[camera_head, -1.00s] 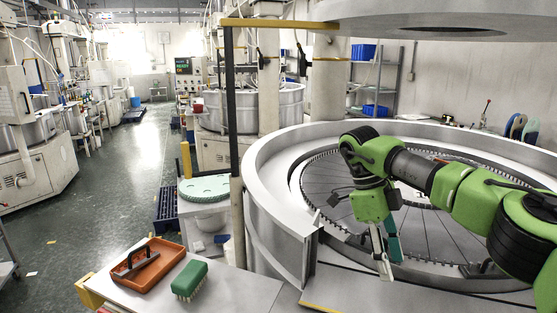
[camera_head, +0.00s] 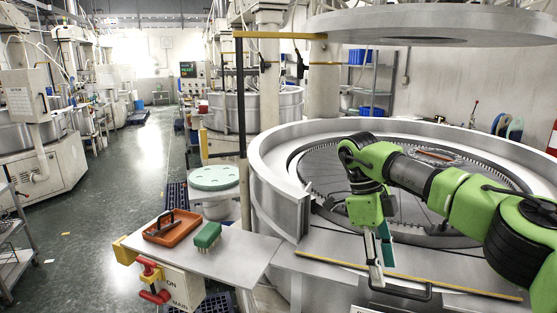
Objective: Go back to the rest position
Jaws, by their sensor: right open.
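My right gripper (camera_head: 380,262) hangs with its fingers pointing down over the near rim of the large round lapping machine (camera_head: 275,165). Its fingers are apart and nothing shows between them. The green right arm comes in from the right edge across the machine's plate. My left gripper is not in the picture.
An orange tray (camera_head: 158,238) with a dark-handled tool and a green brush (camera_head: 207,234) sit on a grey side table (camera_head: 240,252). A red-handled switch (camera_head: 152,270) is below it. A large disc (camera_head: 430,28) hangs above the machine. Open floor (camera_head: 110,200) lies left.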

